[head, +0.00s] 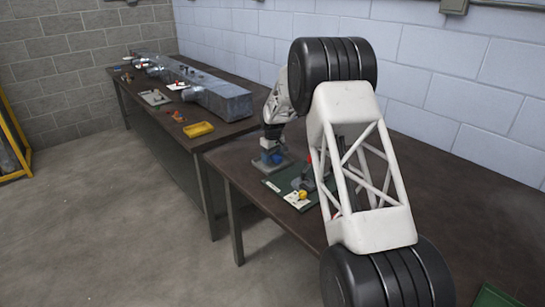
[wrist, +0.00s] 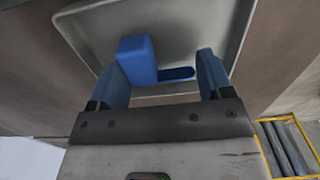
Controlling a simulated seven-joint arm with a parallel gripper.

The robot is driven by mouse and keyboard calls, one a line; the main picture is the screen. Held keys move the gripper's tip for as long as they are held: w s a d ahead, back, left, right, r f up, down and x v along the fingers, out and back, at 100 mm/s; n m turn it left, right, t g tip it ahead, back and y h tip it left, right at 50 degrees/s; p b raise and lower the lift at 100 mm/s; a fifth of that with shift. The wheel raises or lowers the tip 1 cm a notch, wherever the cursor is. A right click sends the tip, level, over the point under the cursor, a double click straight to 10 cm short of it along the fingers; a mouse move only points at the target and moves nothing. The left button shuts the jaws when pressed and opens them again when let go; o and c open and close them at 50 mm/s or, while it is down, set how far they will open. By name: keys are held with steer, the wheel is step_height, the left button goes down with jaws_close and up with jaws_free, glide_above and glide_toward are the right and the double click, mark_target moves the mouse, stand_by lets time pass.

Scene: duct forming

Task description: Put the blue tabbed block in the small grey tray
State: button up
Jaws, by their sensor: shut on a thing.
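The blue tabbed block (wrist: 137,60) is between the two blue fingers of my gripper (wrist: 163,66) in the wrist view, its tab pointing to the right finger. My gripper is shut on it. The small grey tray (wrist: 236,30) lies beneath, with its raised rim around the block in that view. I cannot tell whether the block touches the tray floor. In the head view my gripper (head: 271,150) points down over the grey tray (head: 284,166) at the near table's left end, and the block is hard to tell from the blue fingers.
A dark green board (head: 273,185) with several small parts lies just in front of the tray. My arm hides part of it. A long grey duct (head: 225,100) and a yellow tray (head: 199,129) are on the far table. The near table's right side looks mostly clear.

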steer(key=shift+f, duration=0.15)
steer(key=o, duration=0.9)
step_height(320, 180, up, 12)
steer(key=shift+r, duration=0.15)
stand_by(0.4)
stand_by(0.5)
